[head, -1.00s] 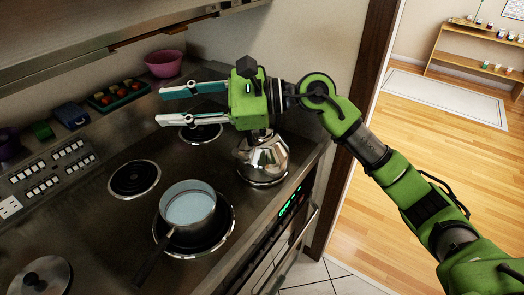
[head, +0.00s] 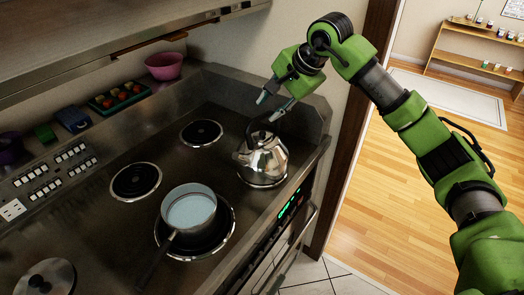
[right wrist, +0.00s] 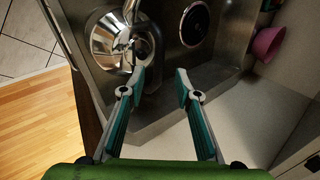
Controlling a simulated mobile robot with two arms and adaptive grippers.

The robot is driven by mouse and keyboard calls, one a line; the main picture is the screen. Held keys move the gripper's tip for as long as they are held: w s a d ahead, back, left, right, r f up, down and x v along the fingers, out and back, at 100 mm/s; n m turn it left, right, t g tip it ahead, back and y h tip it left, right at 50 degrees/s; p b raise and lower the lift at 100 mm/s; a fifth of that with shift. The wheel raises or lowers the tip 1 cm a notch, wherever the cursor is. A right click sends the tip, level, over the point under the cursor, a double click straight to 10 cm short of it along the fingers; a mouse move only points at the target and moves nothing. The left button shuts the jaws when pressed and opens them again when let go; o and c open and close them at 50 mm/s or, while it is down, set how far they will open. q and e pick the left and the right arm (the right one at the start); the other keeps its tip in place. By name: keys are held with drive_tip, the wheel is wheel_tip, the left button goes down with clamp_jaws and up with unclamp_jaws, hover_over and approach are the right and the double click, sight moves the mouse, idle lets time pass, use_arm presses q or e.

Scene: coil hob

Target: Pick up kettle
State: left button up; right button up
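The kettle (head: 263,161) is shiny metal with a dark handle. It stands upright on the hob's front right, near the front edge. In the right wrist view the kettle (right wrist: 108,42) shows at the upper left, its dark handle toward the picture's middle. My right gripper (head: 269,108) is above the kettle at its back right, fingers pointing down. In the right wrist view the gripper (right wrist: 160,72) is open with nothing between its fingers, and the left fingertip appears close to the handle. I cannot tell whether it touches. My left gripper is out of view.
A pot (head: 190,208) of pale liquid stands on the front burner left of the kettle. Bare burners (head: 201,133) lie behind. A pink bowl (head: 163,66) and a tray of red items (head: 120,96) sit on the back ledge. A wall and raised panel stand close behind the gripper.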

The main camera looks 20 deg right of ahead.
sight(263, 114)
drive_tip(key=p+x, duration=0.3)
drive_tip(key=x, duration=0.2)
drive_tip(key=shift+a+f, duration=0.1)
drive_tip(key=shift+f, duration=0.2)
drive_tip(key=shift+w+f, duration=0.15)
drive_tip(key=shift+f, duration=0.15)
clamp_jaws()
drive_tip(key=shift+w+r, duration=0.1)
drive_tip(key=shift+r, duration=0.1)
